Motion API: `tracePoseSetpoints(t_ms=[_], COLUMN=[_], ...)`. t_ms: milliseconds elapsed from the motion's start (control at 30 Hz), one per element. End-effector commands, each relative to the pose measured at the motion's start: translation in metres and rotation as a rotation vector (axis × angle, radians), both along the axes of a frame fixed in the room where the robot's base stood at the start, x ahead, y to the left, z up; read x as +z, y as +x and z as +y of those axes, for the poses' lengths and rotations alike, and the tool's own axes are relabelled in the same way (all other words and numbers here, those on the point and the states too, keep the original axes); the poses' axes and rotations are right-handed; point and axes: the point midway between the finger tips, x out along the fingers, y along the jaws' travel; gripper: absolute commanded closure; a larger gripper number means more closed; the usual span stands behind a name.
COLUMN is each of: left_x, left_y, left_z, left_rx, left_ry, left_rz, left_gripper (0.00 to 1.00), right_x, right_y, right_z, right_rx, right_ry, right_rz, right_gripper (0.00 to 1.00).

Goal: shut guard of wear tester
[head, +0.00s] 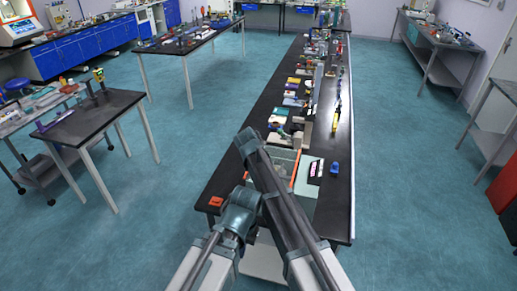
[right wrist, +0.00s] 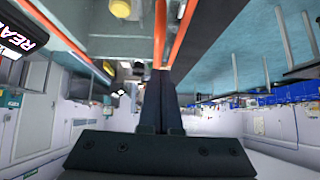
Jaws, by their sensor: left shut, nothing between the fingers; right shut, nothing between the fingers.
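The wear tester appears to be the orange-edged unit (head: 296,172) on the near part of the long black bench, partly hidden behind my arms in the head view. Close up in the right wrist view, two parallel orange bars (right wrist: 160,35) look like the edges of its guard. I cannot tell how far open the guard stands. My right gripper (right wrist: 168,75) is shut and empty, its fingers overlapping the lower ends of the bars; contact is unclear. My left gripper is at the near bench among the arm links, shut and empty, its fingertips hard to make out.
A pale panel (head: 308,178), a blue object (head: 334,168) and a small orange object (head: 216,201) lie near the tester. Many small items line the black bench (head: 262,110) farther back. In the right wrist view a black sign (right wrist: 22,40) is at the left.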

Motion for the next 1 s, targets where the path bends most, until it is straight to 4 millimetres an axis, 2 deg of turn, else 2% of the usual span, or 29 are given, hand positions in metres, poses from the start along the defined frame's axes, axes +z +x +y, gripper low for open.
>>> tracePoseSetpoints(t_ms=[33, 300, 1000], left_x=[-0.0067, -0.0143, -0.0113], left_y=[0.0000, 0.0000, 0.0000], left_z=[0.0000, 0.0000, 0.0001], left_rx=[-0.001, -0.004, -0.003], left_ry=[0.000, 0.001, 0.001], left_rz=[0.000, 0.000, 0.000], left_gripper=[1.00, 1.00, 1.00], right_x=[-0.0067, -0.0144, -0.0122], right_y=[0.0004, 0.0010, 0.0000], right_z=[0.0008, 0.0032, 0.0037], right_rx=[0.000, 0.000, -0.002], right_ry=[0.000, 0.000, 0.005], right_rz=[0.000, 0.000, 0.005], right_gripper=[1.00, 1.00, 1.00])
